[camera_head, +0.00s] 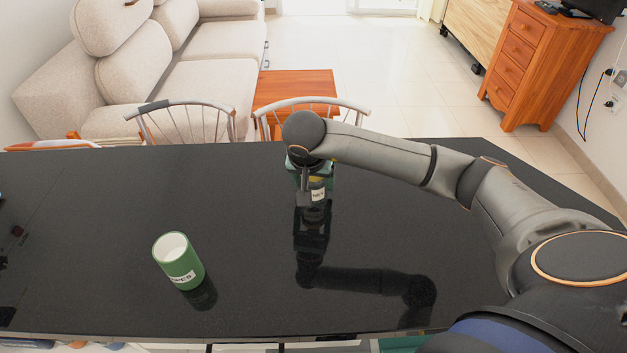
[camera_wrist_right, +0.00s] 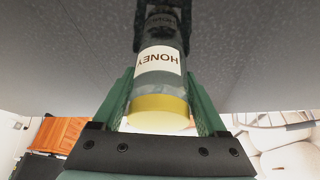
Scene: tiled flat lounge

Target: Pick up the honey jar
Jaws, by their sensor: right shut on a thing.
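The honey jar (camera_head: 318,195) is at the far middle of the black counter, mostly covered by my right gripper (camera_head: 311,183) in the head view. In the right wrist view the jar (camera_wrist_right: 158,87) shows a white HONEY label and a yellow lid. It stands between the two green fingers, which are shut on it. The jar looks upright, with its reflection just beyond its base. I cannot tell whether it touches the counter. My left gripper is not in view.
A green mug-like container (camera_head: 180,262) with a white label stands on the black counter (camera_head: 90,220) at the front left. Chairs (camera_head: 185,120) stand behind the far edge. The counter between container and jar is clear.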

